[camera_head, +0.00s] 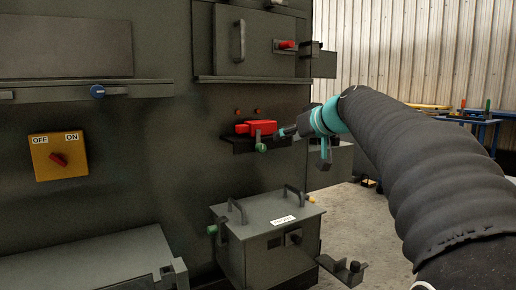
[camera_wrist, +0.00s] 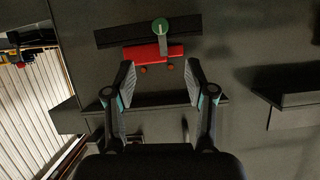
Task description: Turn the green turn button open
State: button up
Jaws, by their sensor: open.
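The green turn button (camera_head: 261,147) is a round green knob with a short grey bar. It sits at the front of a dark ledge (camera_head: 240,146) on the cabinet wall. Its bar stands upright in front of a red block (camera_head: 256,127) on that ledge. In the wrist view the green knob (camera_wrist: 160,26) is at the top centre, its bar overlapping the red block (camera_wrist: 153,52). My gripper (camera_head: 284,132) is just right of the button. In the wrist view my gripper (camera_wrist: 159,70) is open and empty, its fingertips short of the red block and button.
A grey door with a handle (camera_head: 238,42) and red knob (camera_head: 287,44) is above the ledge. A grey box with two handles (camera_head: 268,212) stands below. A yellow OFF/ON switch (camera_head: 58,156) and a blue knob (camera_head: 97,91) are at left. Space directly before the button is clear.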

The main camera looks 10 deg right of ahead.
aim_at(263, 147)
jog(key=shift+n, duration=0.6)
jog(key=p+x, duration=0.1)
jog(key=x, duration=1.3)
jog(key=shift+p, duration=0.35)
grip_shut()
